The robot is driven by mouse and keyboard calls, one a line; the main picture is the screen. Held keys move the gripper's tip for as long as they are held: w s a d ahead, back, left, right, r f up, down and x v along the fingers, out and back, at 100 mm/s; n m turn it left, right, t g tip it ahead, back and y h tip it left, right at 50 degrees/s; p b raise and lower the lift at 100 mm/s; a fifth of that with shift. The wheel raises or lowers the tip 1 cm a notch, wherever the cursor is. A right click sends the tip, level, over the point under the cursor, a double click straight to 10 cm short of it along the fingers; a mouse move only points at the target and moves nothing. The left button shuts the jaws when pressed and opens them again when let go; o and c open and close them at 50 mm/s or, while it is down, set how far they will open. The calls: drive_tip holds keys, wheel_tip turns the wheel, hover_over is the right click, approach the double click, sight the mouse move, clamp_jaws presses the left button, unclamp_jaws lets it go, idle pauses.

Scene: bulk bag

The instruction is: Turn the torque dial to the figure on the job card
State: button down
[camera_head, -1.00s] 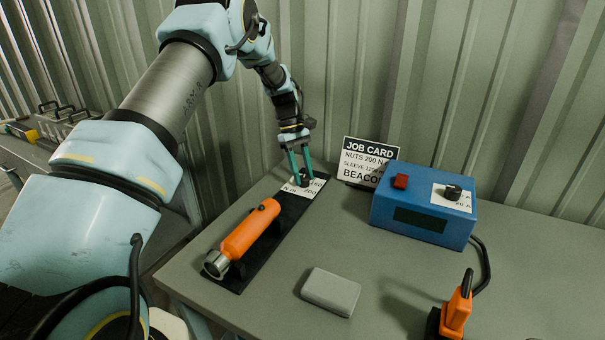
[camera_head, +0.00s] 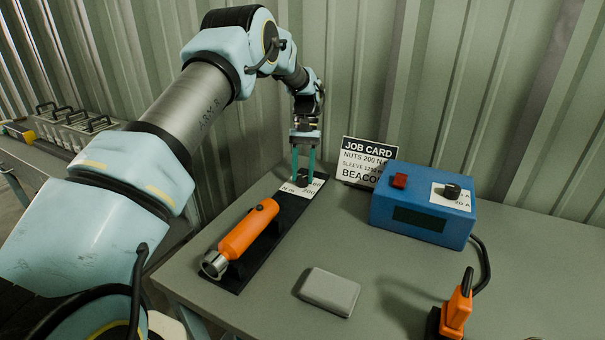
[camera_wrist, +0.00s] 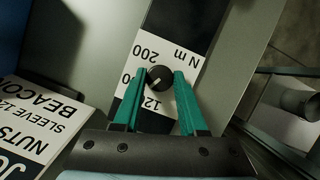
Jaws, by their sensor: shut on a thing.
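The torque dial (camera_wrist: 160,78) is a small black knob with a pale pointer mark, on a white plate printed "N m" (camera_wrist: 179,56). My gripper (camera_wrist: 161,76) is shut on it, one teal finger each side. In the wrist view the mark points down-left, away from the "200" (camera_wrist: 143,56); the lower figures are partly hidden by the left finger. In the head view the dial (camera_head: 302,180) sits at the far end of a black strip, beyond the orange torque tool (camera_head: 240,236). The job card (camera_head: 366,162) reads "NUTS 200 N", cut off by the blue box.
The blue box (camera_head: 410,221) with a red button and its own black knob stands right of the card. A grey block (camera_head: 329,291) lies in front, and an orange-handled item (camera_head: 457,309) is at the front right. A corrugated wall stands close behind.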

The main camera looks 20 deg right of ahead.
drive_tip(key=shift+m, duration=0.3)
idle(0.4)
drive_tip(key=shift+c, duration=2.3)
unclamp_jaws()
drive_tip(key=shift+d, duration=0.1)
drive_tip(key=b+v, duration=0.2)
drive_tip(key=v, duration=0.8)
drive_tip(key=shift+d+r, duration=0.2)
drive_tip(key=shift+r, duration=0.15)
drive_tip(key=shift+w, duration=0.1)
